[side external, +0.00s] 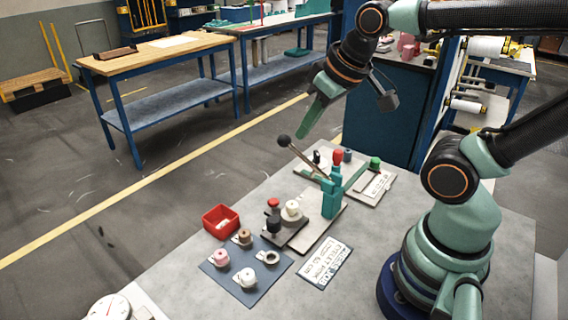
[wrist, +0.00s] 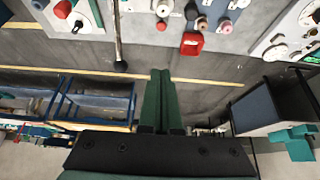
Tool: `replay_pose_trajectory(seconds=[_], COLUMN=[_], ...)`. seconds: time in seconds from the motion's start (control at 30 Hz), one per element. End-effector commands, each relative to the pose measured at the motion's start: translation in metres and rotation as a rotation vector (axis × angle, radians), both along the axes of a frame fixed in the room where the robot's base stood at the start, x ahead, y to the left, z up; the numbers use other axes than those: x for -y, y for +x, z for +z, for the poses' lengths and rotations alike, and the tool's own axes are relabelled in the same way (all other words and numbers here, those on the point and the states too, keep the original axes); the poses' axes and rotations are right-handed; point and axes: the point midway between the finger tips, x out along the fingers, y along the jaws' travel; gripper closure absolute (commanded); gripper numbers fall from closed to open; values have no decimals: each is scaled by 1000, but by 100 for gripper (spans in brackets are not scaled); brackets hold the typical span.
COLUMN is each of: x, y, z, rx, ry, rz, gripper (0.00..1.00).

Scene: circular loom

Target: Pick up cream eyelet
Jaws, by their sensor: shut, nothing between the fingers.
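Two pale pieces could be the cream eyelet. A whitish cream spool-like piece (side external: 246,277) sits on the front of the dark blue mat (side external: 222,283), and a similar cream piece (side external: 292,210) sits on the grey fixture behind it. A pale ring with a dark centre (side external: 270,257) lies at the mat's right. Pink (side external: 220,257) and brown (side external: 243,237) pieces stand on the mat too. My gripper (side external: 304,134) is shut and empty, high above and behind the bench pieces. Its closed green fingers (wrist: 160,74) show in the wrist view, apart from everything.
A red tray (side external: 221,221) stands beside the mat. A lever with a black ball knob (side external: 284,141) rises from the teal press (side external: 331,198) just below my gripper. A lettered plate (side external: 325,264) lies right of the mat. The bench's front is mostly clear.

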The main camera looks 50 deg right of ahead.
Motion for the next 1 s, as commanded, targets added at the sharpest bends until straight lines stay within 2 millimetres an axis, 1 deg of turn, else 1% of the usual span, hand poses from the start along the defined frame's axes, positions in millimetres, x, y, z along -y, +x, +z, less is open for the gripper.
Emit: replay_pose_trajectory(seconds=[0.03,0.07,0.1,0.17,0.2,0.5,0.57,0.63,0.77,1.0], x=[0,0,0,0,0,0,0,0,0,0], y=[0,0,0,0,0,0,1,3,8,18], z=[0,0,0,0,0,0,-1,-5,-17,-47], rx=[0,0,0,0,0,-3,-14,-43,-137,-324], ry=[0,0,0,0,0,-3,-16,-47,-139,-281], rz=[0,0,0,0,0,6,30,92,311,852], gripper=[88,77,62,39,31,31,31,31,31,31])
